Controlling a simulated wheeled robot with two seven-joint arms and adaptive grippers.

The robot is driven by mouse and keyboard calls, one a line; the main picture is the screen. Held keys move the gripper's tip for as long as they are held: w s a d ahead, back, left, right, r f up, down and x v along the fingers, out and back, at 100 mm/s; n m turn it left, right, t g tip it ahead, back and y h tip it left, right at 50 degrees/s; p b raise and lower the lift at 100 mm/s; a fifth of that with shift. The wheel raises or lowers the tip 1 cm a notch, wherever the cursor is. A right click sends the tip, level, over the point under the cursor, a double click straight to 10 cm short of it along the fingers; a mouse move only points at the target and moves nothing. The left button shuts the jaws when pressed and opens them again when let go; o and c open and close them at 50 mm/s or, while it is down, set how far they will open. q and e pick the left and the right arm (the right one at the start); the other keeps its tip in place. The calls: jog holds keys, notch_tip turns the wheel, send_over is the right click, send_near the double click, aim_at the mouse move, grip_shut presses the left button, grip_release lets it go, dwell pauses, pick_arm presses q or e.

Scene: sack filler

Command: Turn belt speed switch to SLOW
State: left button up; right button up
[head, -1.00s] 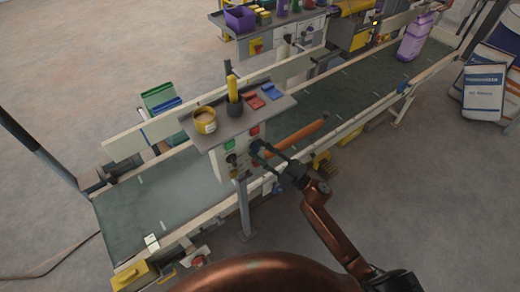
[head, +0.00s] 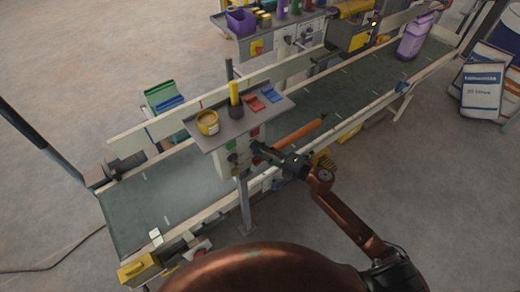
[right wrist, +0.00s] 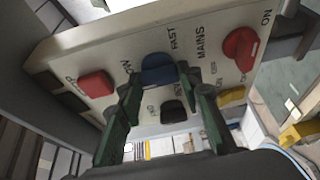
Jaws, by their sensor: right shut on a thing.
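The control panel (right wrist: 135,50) on a post below a small grey shelf carries several buttons and knobs. A blue knob (right wrist: 160,70) with the word FAST beside it fits the belt speed switch; no SLOW label is readable. My right gripper (right wrist: 160,86) has its two green fingers on either side of the blue knob and is shut on it. In the head view my right gripper (head: 262,150) reaches the panel's front from the right, hiding the knob. My left gripper is not in view.
A red knob (right wrist: 240,47) marked MAINS, a red button (right wrist: 97,83) and a black knob (right wrist: 173,110) sit close by. The conveyor belt (head: 340,90) runs behind the panel.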

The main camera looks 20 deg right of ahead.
dwell(0.4)
jog(key=o, duration=1.2)
jog(key=shift+c, duration=0.2)
jog(key=v, duration=1.2)
